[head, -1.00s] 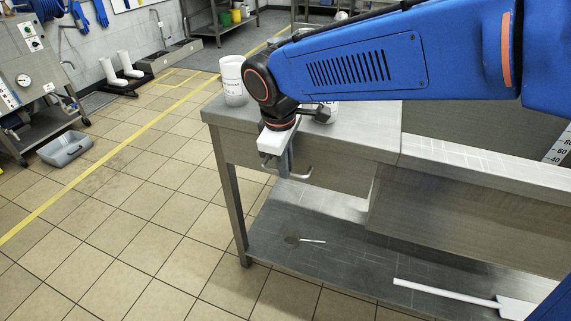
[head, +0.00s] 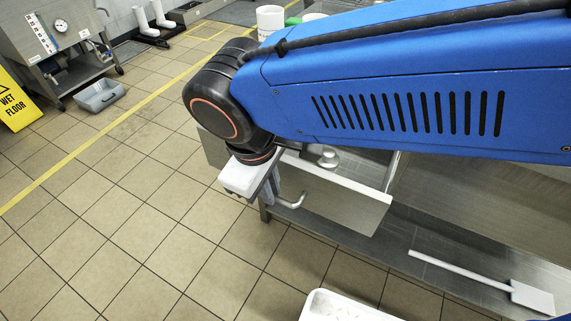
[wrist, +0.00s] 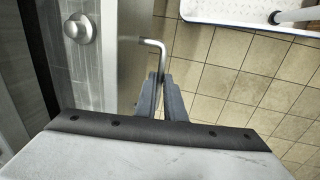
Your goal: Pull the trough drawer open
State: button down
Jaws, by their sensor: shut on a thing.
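The trough drawer (head: 345,203) stands open, sticking out from the front of the steel bench. Its bent metal handle (head: 292,203) is on the front face. My gripper (head: 273,190) is shut on this handle, with my blue arm reaching over the bench from the right. In the wrist view the fingers (wrist: 162,88) close around the outer end of the handle (wrist: 152,43). A round metal knobbed object (head: 328,159) lies inside the drawer; it also shows in the wrist view (wrist: 80,28). My arm hides part of the drawer's interior and the bench top.
A white tray (head: 340,308) is at the bottom, near the drawer. A white paddle (head: 530,296) lies on the bench's lower shelf. A white tub (head: 270,20) stands behind my arm. A wet floor sign (head: 14,103) and grey bin (head: 100,96) are left.

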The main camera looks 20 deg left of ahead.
jog(key=shift+s+a, duration=0.15)
jog(key=shift+s, duration=1.05)
jog(key=shift+s+a, duration=0.1)
jog(key=shift+s, duration=1.1)
jog(key=c, duration=1.8)
grip_release()
jog(key=shift+c, duration=0.2)
jog(key=s+r, duration=0.3)
jog(key=r, duration=1.4)
jog(key=shift+s, duration=0.2)
jog(key=shift+w, duration=0.1)
